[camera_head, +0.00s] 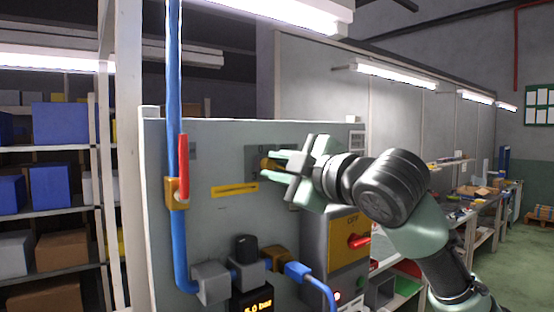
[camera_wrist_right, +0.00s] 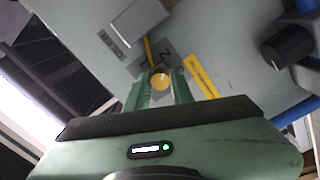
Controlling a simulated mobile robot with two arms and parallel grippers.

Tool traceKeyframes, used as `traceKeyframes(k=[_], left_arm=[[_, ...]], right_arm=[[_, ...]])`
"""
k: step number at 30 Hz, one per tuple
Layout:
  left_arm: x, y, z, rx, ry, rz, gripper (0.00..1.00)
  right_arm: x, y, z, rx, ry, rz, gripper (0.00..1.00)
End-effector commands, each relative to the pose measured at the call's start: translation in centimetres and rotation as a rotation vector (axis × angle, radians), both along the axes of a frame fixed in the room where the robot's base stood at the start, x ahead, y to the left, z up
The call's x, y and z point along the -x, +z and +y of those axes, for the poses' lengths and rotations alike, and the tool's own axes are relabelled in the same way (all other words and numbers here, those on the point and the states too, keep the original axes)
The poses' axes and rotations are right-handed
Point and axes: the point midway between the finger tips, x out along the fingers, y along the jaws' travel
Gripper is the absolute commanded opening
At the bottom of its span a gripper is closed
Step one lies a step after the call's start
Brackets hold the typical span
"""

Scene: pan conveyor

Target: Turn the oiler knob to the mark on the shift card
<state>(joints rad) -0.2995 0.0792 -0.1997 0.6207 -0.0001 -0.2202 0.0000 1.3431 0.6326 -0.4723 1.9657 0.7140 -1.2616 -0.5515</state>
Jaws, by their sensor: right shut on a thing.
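The yellow oiler knob (camera_head: 265,164) sits on a dark grey dial plate (camera_head: 250,152) on the light grey panel. My right gripper (camera_head: 268,167) is shut on the knob, one finger on each side of it. In the right wrist view the knob's round yellow face (camera_wrist_right: 160,80) shows between the two green fingers. A yellow pointer (camera_wrist_right: 147,47) and a figure 2 show on the dial plate. A small white card (camera_head: 357,141) is at the panel's upper right, perhaps the shift card; its writing is too small to read. My left gripper is not in view.
A red-handled valve (camera_head: 183,168) on a blue pipe stands left of the dial. A yellow label strip (camera_head: 235,189) is below it. A black knob (camera_head: 245,248) and a box with a red OFF switch (camera_head: 358,241) are lower on the panel.

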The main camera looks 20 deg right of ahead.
Motion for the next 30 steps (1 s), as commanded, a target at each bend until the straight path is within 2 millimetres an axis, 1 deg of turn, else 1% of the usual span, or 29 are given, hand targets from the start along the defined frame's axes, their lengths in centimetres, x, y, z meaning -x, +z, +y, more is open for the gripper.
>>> traceKeyframes(k=[1,9,24,25,26,27,30], left_arm=[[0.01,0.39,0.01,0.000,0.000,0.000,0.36],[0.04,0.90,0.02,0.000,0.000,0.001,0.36],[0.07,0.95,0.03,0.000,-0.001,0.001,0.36],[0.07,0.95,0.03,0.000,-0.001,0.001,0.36],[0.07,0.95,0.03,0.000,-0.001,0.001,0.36],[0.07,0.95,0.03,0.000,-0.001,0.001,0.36],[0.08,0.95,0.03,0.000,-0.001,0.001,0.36]], right_arm=[[0.01,0.14,-0.02,0.023,0.000,-0.007,0.00],[-0.01,0.02,0.00,0.102,0.000,-0.034,0.00],[0.01,-0.05,0.05,0.120,0.001,-0.041,0.00],[0.01,-0.05,0.05,0.120,0.001,-0.041,0.25],[0.01,-0.05,0.05,0.120,0.001,-0.041,0.34],[0.01,-0.04,0.05,0.120,0.001,-0.041,0.45],[0.00,-0.04,0.04,0.119,0.000,-0.041,0.45]])
